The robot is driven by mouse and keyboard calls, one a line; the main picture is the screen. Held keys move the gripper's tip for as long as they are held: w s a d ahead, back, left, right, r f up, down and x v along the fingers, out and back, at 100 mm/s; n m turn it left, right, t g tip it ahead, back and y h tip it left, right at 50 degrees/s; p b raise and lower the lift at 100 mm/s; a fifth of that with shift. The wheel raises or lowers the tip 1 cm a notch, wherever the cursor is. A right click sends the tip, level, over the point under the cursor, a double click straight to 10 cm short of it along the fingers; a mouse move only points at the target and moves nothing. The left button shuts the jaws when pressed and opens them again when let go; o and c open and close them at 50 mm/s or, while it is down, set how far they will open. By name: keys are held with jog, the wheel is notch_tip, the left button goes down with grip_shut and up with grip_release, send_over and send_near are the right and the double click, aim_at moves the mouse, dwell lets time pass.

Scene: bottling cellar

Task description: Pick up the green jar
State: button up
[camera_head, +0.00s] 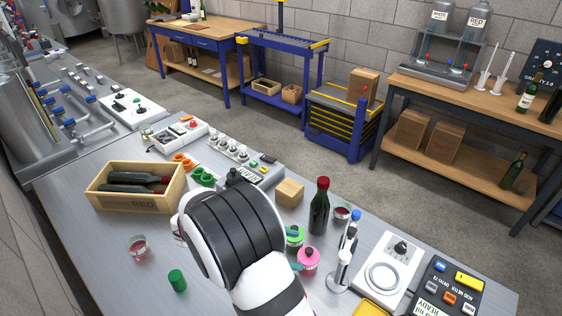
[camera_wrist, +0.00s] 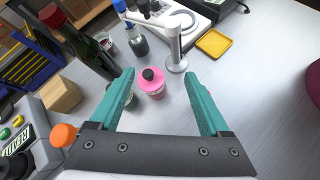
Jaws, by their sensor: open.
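A green jar (camera_head: 294,240) stands on the steel bench, partly covered by one teal finger of my gripper. In the wrist view only a sliver of what seems to be it shows at the left finger. A pink jar (camera_head: 308,261) with a dark cap stands close beside it. In the wrist view my gripper (camera_wrist: 160,76) is open and empty, and the pink jar (camera_wrist: 152,84) shows between its two fingers. Whether the left finger touches the green jar I cannot tell.
A dark wine bottle (camera_head: 319,208) stands just behind the jars. A metal stand (camera_head: 341,272) and a white stirrer plate (camera_head: 385,272) are to the right, a wooden block (camera_head: 289,192) behind. A small green cylinder (camera_head: 177,280) stands at the front left, with clear bench around it.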

aim_at(302, 236)
jog(key=w+a+f+n+t, duration=0.1)
jog(key=a+f+n, duration=0.1)
jog(key=w+a+f+n+t, duration=0.2)
jog(key=f, duration=0.1)
jog(key=w+a+f+n+t+h, duration=0.1)
jog(key=w+a+f+n+t, duration=0.1)
jog(key=a+n, duration=0.1)
jog(key=shift+w+f, duration=0.1)
jog(key=shift+f, duration=0.05)
jog(key=x, duration=1.5)
jog(key=shift+w+d+f, duration=0.15)
jog(key=shift+d+f, duration=0.05)
grip_shut()
